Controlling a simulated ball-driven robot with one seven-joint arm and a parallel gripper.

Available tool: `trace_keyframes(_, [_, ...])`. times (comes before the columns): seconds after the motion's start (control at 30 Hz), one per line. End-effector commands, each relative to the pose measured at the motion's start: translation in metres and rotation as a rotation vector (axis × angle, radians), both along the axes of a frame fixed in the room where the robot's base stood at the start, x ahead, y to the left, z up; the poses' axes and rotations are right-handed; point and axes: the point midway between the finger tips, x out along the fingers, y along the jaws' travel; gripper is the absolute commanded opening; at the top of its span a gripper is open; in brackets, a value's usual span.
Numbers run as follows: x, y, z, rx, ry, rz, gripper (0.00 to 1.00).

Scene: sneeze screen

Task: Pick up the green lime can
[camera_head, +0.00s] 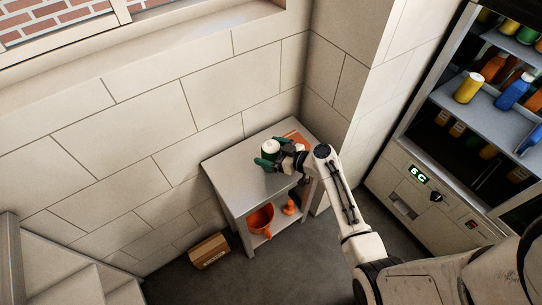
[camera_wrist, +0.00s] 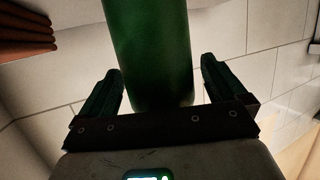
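A green can (camera_head: 269,148) with a pale top stands upright on a small grey side table (camera_head: 231,180) by the wall. In the wrist view the green can (camera_wrist: 150,55) fills the upper middle, between my fingers. My gripper (camera_head: 266,157) is at the can, low along its side. In the wrist view my gripper (camera_wrist: 160,85) has one dark green finger on each side of the can, with a visible gap at the right finger and a smaller one at the left. Any label on the can is not visible.
An orange-brown item (camera_head: 298,138) lies at the table's back right; similar items (camera_wrist: 25,30) show in the wrist view. An orange bucket (camera_head: 261,219) sits on the lower shelf. A cardboard box (camera_head: 209,251) is on the floor. A cooler with bottles (camera_head: 468,88) stands at right.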

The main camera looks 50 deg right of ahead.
Motion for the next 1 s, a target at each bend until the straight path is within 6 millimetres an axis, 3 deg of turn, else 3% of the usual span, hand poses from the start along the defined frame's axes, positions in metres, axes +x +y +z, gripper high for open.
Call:
trace_keyframes(0.07, [-0.0002, 0.0000, 0.0000, 0.000, 0.000, 0.000, 0.90])
trace_keyframes(0.7, [-0.0004, -0.0001, 0.0000, 0.000, 0.000, 0.000, 0.29])
trace_keyframes(1.0, [0.0002, -0.0004, 0.0029, -0.001, -0.002, 0.000, 0.29])
